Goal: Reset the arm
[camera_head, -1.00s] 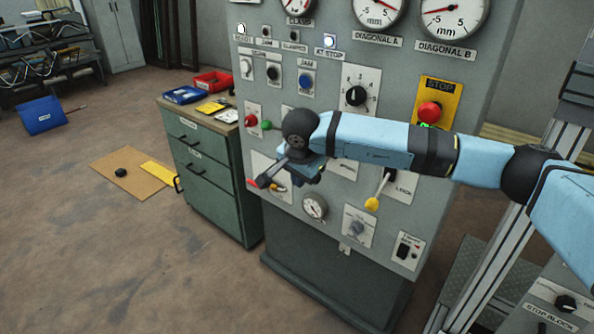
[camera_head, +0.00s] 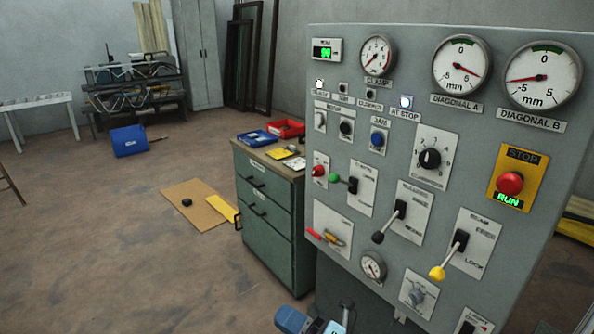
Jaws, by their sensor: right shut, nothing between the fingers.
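My right arm shows only as a small blue and dark piece at the bottom edge of the head view. My right gripper (camera_head: 344,316) is mostly cut off there, in front of the lower part of the grey control panel (camera_head: 397,190). It is shut and empty, apart from the panel's levers and knobs as far as I can see. My left gripper is not in view. On the panel, a yellow-tipped lever (camera_head: 449,256) and a black-tipped lever (camera_head: 389,222) both slant down to the left.
A red stop button (camera_head: 509,183) sits above a green RUN light. A green drawer cabinet (camera_head: 270,215) stands left of the panel, with blue (camera_head: 257,138) and red (camera_head: 286,129) trays on top. Cardboard (camera_head: 191,206) lies on the floor.

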